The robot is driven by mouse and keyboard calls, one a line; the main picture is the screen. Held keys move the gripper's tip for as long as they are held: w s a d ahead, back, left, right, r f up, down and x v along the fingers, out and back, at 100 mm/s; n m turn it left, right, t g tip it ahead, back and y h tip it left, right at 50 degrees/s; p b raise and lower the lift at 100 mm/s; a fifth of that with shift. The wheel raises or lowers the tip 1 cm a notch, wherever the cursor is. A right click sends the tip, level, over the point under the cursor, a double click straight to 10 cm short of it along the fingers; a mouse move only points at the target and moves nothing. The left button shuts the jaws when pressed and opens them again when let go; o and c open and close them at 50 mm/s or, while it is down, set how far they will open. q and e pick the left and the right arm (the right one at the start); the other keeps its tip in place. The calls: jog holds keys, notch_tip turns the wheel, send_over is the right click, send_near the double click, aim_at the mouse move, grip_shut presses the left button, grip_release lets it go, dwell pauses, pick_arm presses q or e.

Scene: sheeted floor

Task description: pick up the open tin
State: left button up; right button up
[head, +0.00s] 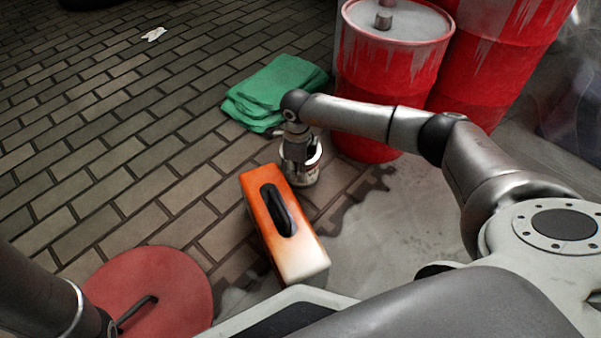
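The open tin (304,176) is a small pale metal can standing on the brick floor, just behind an orange toolbox. My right gripper (297,158) points down at the tin, and its fingers overlap the tin's rim and opening in the picture. The fingertips are small and partly hidden against the tin, so I cannot tell whether they touch it or are closed.
The orange toolbox (262,226) with a black handle stands close in front of the tin. Folded green cloths (272,88) lie behind it. A red drum (385,85) stands at the right, with another beside it. A red disc (150,292) lies at lower left.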

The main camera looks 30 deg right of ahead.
notch_tip(320, 180, down, 2)
jog(key=shift+f+b, duration=0.15)
jog(key=shift+b, duration=0.5)
grip_shut()
